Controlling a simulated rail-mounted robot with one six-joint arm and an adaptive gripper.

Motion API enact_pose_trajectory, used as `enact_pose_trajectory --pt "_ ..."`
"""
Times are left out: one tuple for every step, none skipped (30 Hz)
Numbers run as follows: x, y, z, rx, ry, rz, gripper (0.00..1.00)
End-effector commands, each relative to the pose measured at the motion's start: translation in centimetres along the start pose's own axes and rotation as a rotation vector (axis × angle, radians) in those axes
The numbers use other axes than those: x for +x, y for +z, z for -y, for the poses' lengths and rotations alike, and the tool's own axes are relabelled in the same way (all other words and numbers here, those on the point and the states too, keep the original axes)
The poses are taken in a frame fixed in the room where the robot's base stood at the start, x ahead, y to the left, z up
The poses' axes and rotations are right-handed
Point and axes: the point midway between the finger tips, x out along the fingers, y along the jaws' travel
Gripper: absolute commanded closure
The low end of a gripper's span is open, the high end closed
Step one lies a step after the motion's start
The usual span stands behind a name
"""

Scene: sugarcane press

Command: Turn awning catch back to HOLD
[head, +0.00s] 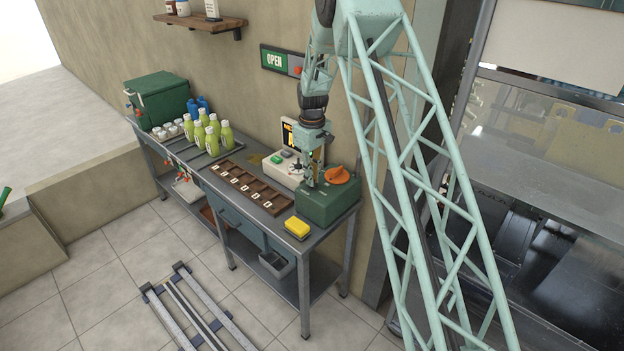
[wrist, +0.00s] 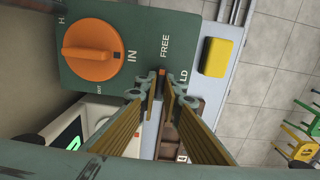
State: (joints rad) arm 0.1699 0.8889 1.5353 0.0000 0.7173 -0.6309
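A green box (head: 330,205) stands at the right end of the bench; its top also shows in the wrist view (wrist: 128,62). A small dark catch with an orange-red mark (wrist: 161,68) lies at the box's edge, beside the word FREE. Letters "LD" show to its right, with the rest of that word hidden by a finger. My gripper (wrist: 161,84) points down at this edge, its two fingertips on either side of the catch. The gap there is narrow, and I cannot tell whether the fingers touch the catch. In the head view my gripper (head: 311,182) hides the catch.
A large orange knob (wrist: 90,50) stands on the same box, close to my fingers. A yellow sponge-like block (head: 297,227) lies at the bench's front edge. A white device (head: 284,168) and a divided brown tray (head: 250,188) sit left of the box. Green bottles (head: 212,135) stand farther left.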

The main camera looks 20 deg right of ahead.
Motion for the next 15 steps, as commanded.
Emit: enact_pose_trajectory --pt "-0.01 0.0 0.0 0.0 0.0 0.0 1.0" --pt "-0.01 0.0 0.0 0.0 0.0 0.0 1.0" --pt "-0.01 0.0 0.0 0.0 0.0 0.0 1.0" --pt "-0.01 0.0 0.0 0.0 0.0 0.0 1.0" --pt "-0.01 0.0 0.0 0.0 0.0 0.0 1.0" --pt "-0.01 0.0 -0.01 0.001 0.0 0.0 1.0" --pt "-0.01 0.0 -0.01 0.003 0.0 0.0 1.0" --pt "0.0 0.0 0.0 0.004 0.0 0.0 1.0" --pt "0.0 0.0 0.0 0.008 0.0 0.0 1.0" --pt "0.0 0.0 -0.01 0.011 0.0 0.0 1.0" --pt "0.0 0.0 0.0 0.015 0.0 0.0 1.0" --pt "0.01 0.0 0.0 0.022 0.0 0.0 1.0" --pt "0.01 0.0 -0.01 0.028 0.0 0.0 1.0" --pt "0.01 0.0 0.0 0.036 0.0 0.0 1.0" --pt "0.02 0.0 0.0 0.048 0.0 0.0 1.0"
